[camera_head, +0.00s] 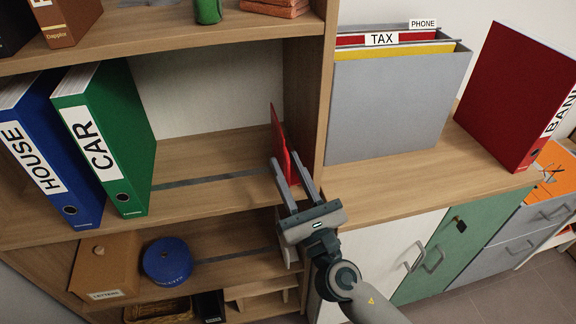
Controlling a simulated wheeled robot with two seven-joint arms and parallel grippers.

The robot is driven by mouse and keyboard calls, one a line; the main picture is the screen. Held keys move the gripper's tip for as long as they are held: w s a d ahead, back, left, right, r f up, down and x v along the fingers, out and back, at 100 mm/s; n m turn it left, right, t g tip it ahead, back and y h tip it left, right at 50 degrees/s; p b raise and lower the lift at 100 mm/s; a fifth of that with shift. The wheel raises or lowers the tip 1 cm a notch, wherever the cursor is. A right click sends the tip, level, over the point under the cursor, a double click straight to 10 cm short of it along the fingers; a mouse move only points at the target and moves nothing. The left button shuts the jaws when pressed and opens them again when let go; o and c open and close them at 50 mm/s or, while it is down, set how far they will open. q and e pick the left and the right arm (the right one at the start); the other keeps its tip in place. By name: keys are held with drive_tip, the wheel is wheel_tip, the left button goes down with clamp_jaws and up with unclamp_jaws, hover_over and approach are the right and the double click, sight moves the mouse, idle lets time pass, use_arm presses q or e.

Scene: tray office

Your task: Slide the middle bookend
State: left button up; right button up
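The red middle bookend (278,134) stands upright at the right end of the middle shelf, near the shelf's side wall. A dark slot (210,180) runs along that shelf from the binders towards the bookend. My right gripper (284,157) is at the front of the bookend, its fingers apart with the bookend's red lower edge showing between them. I cannot tell whether either finger touches it. The green CAR binder (125,130) and blue HOUSE binder (45,150) stand at the left of the same shelf. My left gripper is not in view.
The shelf between the CAR binder and the bookend is clear. A blue tape roll (167,262) and brown box (105,265) sit below. A grey file box (395,105) and red binder (515,95) stand on the cabinet to the right.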

clamp_jaws()
drive_tip(key=shift+a, duration=0.15)
